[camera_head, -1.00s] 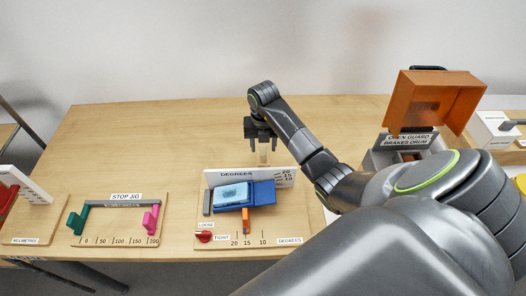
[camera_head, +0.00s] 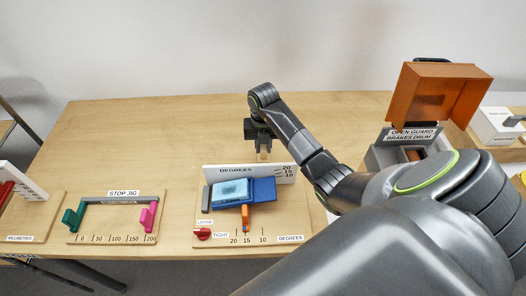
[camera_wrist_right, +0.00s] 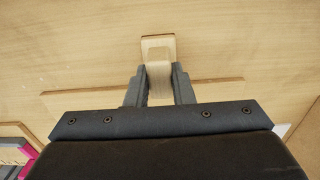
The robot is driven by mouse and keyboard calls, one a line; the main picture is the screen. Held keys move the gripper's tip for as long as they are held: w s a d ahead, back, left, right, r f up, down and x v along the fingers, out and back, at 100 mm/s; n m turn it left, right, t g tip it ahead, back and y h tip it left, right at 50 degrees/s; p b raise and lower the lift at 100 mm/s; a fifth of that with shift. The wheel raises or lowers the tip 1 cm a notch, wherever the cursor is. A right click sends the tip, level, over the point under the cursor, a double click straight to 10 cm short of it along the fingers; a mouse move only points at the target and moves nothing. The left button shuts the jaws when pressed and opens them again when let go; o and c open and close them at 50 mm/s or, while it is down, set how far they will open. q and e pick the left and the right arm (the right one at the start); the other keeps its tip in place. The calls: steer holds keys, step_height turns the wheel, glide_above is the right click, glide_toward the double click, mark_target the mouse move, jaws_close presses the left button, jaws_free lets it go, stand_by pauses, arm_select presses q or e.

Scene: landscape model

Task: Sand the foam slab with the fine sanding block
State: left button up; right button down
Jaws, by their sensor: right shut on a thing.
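A pale wooden block (camera_head: 264,156) stands behind the degrees board; it also shows in the right wrist view (camera_wrist_right: 158,75) as a narrow upright piece on a wider base. No grit marking shows on it, so I cannot tell if it is the fine sanding block. My right gripper (camera_head: 262,142) is shut on its upright part, seen in the right wrist view (camera_wrist_right: 159,85) with a finger on each side. A light blue speckled slab (camera_head: 230,190), likely the foam slab, lies on a darker blue support (camera_head: 263,190) on the degrees board. My left gripper is out of view.
The degrees board (camera_head: 295,225) carries an upright scale, an orange pointer (camera_head: 245,217) and a red knob (camera_head: 202,233). A stop jig (camera_head: 120,200) stands left. A guarded drum machine with an orange cover (camera_head: 435,100) stands right. The table's back left is clear.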

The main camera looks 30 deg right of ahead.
steer(key=shift+r+p, duration=2.45)
steer(key=shift+r, duration=0.55)
